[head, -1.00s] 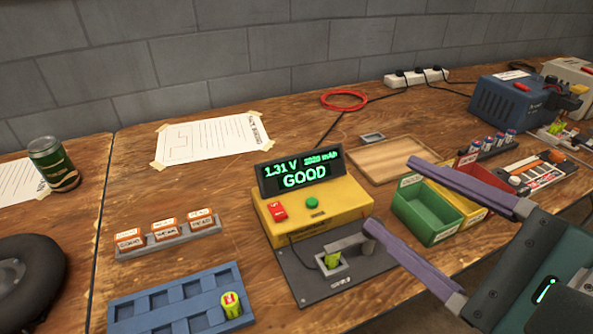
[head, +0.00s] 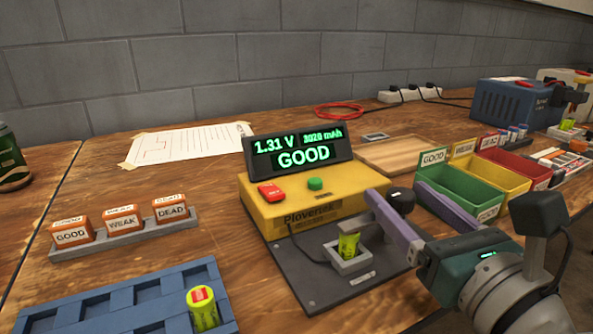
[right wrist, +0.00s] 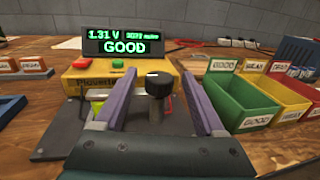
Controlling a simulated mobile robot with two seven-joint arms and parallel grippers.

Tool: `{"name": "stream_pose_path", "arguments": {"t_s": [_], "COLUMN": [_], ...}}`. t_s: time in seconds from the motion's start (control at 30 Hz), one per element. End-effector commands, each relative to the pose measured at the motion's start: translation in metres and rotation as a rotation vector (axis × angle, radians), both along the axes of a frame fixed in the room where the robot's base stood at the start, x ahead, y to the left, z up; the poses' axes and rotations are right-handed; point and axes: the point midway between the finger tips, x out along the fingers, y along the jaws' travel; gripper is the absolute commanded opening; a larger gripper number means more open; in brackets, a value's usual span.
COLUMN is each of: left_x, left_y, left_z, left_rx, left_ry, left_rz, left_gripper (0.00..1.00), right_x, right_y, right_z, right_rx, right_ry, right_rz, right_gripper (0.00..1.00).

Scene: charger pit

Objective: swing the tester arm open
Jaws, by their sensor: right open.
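The yellow tester (head: 320,205) has a lit display (head: 298,160) reading 1.31 V and GOOD. A yellow-green battery (head: 348,246) stands in the small grey cup (head: 350,263) on the tester's dark base plate (head: 335,285). The tester arm's black knob (head: 402,200) is at the right, partly behind my right gripper's finger; most of the arm is hidden. My right gripper (head: 397,192) is open, its fingers on either side of the knob. In the right wrist view the knob (right wrist: 158,83) stands between the fingers, with a gap on each side. My left gripper is out of view.
Green (head: 462,192), yellow and red bins stand just right of my right gripper. A blue tray (head: 120,310) with another battery (head: 202,308) lies front left. GOOD, WEAK and DEAD blocks (head: 122,220) sit in a grey rack. A wooden tray (head: 405,153) lies behind.

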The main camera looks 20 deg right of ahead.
Motion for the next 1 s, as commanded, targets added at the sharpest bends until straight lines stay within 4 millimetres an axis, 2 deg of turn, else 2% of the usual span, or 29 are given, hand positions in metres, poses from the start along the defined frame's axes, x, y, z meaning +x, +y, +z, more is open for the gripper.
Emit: {"name": "stream_pose_path", "arguments": {"t_s": [0.1,0.23,0.37,0.63,1.0], "left_x": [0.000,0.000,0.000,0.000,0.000], "left_y": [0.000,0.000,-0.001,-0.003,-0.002], "left_z": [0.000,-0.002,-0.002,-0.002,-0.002], "left_rx": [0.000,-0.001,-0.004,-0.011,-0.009], "left_ry": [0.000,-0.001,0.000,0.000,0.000], "left_rz": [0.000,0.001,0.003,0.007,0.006], "left_gripper": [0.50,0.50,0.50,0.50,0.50], "right_x": [0.021,0.035,0.041,0.042,0.042], "right_y": [-0.002,-0.004,-0.004,-0.004,-0.004], "right_z": [0.001,0.000,-0.001,-0.001,-0.001], "right_rx": [0.000,-0.001,-0.002,-0.002,-0.002], "right_ry": [-0.002,-0.001,0.001,0.002,0.001], "right_rz": [0.000,0.000,0.002,0.002,0.002], "right_gripper": [0.72,0.72,0.72,0.71,0.29]}}
